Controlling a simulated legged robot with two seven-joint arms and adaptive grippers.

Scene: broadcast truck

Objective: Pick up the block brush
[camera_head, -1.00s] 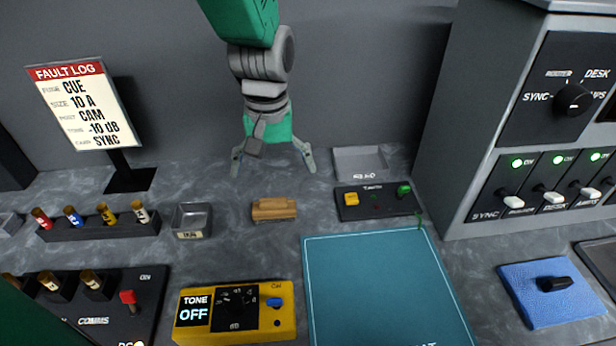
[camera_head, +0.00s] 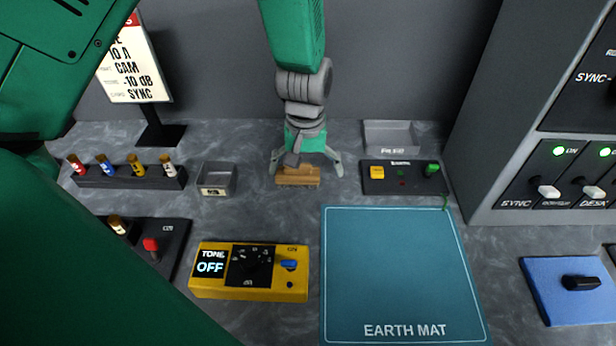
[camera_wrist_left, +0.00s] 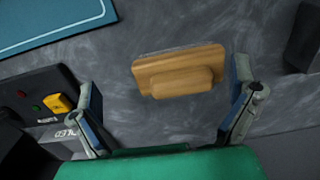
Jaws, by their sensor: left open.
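The block brush (camera_head: 298,177) is a small wooden block lying on the grey mottled worktop, with a raised part on top. It also shows in the left wrist view (camera_wrist_left: 180,72). My left gripper (camera_head: 307,167) hangs down at the brush with its fingers spread and nothing held. In the left wrist view the fingers (camera_wrist_left: 166,100) stand wide on either side, and the brush lies between and slightly beyond them. I cannot tell how much height remains between fingertips and brush. My right gripper is not in view.
A grey tray (camera_head: 216,180) stands left of the brush. A dark box (camera_head: 402,178) with yellow and green buttons stands right, before another tray (camera_head: 388,137). The yellow tone unit (camera_head: 248,271) and teal earth mat (camera_head: 395,270) lie in front. My green arm covers the left foreground.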

